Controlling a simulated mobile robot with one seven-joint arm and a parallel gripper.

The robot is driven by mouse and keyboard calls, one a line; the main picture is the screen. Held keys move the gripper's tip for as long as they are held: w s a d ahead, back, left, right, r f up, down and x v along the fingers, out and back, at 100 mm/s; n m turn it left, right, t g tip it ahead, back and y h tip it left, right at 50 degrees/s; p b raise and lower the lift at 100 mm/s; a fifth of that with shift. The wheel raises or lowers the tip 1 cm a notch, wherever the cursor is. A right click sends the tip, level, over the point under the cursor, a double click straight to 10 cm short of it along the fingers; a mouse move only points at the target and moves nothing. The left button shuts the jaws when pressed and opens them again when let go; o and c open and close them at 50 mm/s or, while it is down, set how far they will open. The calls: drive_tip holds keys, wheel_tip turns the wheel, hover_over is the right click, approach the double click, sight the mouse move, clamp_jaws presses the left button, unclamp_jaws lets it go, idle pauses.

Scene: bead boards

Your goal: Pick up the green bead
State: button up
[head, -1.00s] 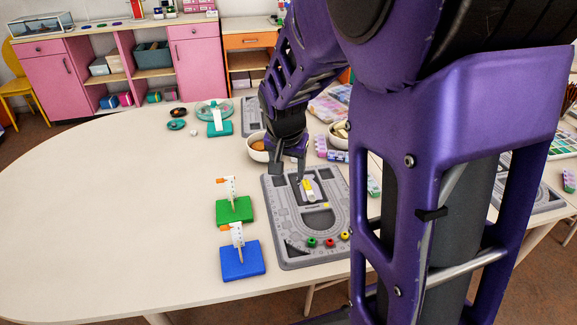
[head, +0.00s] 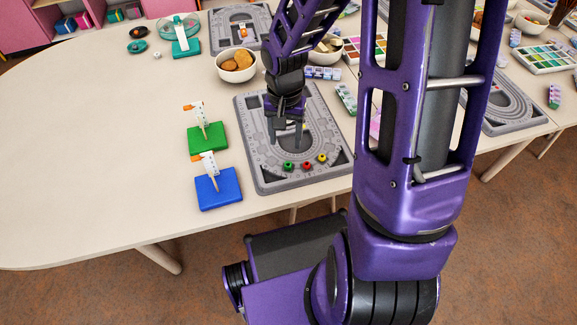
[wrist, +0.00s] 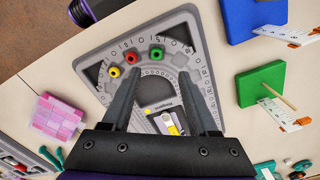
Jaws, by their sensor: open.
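The green bead (head: 288,166) sits at the near end of the grey bead board (head: 252,135), left of the red bead (head: 307,165) and the yellow bead (head: 322,158). In the wrist view the green bead (wrist: 157,53) lies just beyond and between my fingertips, with the red bead (wrist: 131,58) and yellow bead (wrist: 114,72) to its left. My gripper (head: 285,138) is open and empty, pointing down over the board's middle. Its fingers are apart from the green bead, on its far side in the head view.
A green block (head: 208,138) and a blue block (head: 219,189), each with a white tag and stick, stand left of the board. A bowl of round orange-brown items (head: 236,66) is behind. The table's left side is clear.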

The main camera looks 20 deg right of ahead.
hover_over(288, 161)
drive_tip(key=f, duration=0.4)
drive_tip(key=shift+s+a+f+b, duration=0.15)
drive_tip(key=shift+s+a+b, duration=0.15)
drive_tip(key=shift+a+b, duration=0.1)
drive_tip(key=f, duration=0.3)
drive_tip(key=f+b, duration=0.1)
drive_tip(key=f, duration=0.1)
drive_tip(key=shift+s+d+f, duration=0.1)
drive_tip(key=shift+s+d, duration=0.05)
drive_tip(key=shift+d, duration=0.1)
clamp_jaws()
